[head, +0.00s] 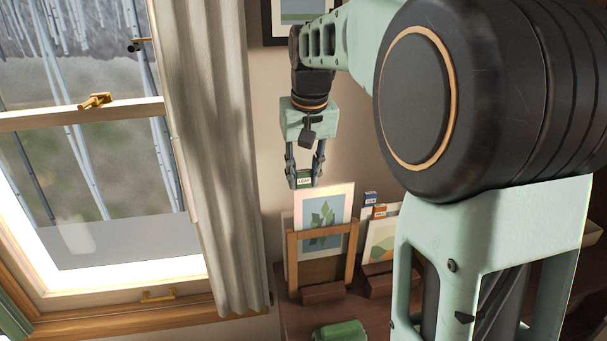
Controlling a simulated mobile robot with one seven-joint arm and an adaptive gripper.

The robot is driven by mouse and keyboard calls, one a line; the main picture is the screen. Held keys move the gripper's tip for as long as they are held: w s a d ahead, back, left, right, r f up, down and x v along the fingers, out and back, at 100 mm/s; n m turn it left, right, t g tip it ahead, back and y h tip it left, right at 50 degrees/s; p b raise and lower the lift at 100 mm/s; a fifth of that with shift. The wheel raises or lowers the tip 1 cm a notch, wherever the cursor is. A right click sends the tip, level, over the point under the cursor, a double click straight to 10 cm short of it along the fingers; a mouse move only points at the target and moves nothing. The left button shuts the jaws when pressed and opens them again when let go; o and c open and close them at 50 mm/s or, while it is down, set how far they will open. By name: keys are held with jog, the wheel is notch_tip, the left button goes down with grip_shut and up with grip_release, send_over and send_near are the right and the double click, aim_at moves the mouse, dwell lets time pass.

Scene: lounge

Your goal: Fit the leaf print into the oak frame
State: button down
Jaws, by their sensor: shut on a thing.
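The leaf print (322,213), a pale-bordered card with green leaves on blue, stands upright in the head view. The oak frame (349,262) is a brown wooden holder on the cabinet below. The print's lower part shows between the frame's side posts, and its upper part rises above them. Brown shows below the print's lower edge inside the frame. I cannot tell exactly how the print's edges sit in the frame's grooves.
A second wooden holder (376,283) with another print (382,243) stands close on the right, with blue and red tabs behind. A green object (340,331) lies in front on the cabinet top (296,320). A curtain (215,150) and window are on the left.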

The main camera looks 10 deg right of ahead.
aim_at(304, 217)
jog(key=shift+s+f+b+x, duration=0.1)
jog(key=shift+s+b+x, duration=0.35)
jog(key=shift+b+x, duration=1.15)
jog(key=shift+s+f+b+x, duration=0.1)
jog(key=shift+s+b+x, duration=0.35)
jog(key=shift+b+x, duration=1.1)
jog(key=shift+s+f+b+x, duration=0.15)
jog(key=shift+s+b+x, duration=0.45)
jog(key=shift+x, duration=1.75)
jog(key=c, duration=1.5)
grip_release()
jog(key=shift+w, duration=0.1)
jog(key=shift+r, duration=0.1)
jog(key=shift+p+v, duration=2)
jog(key=shift+v, duration=1)
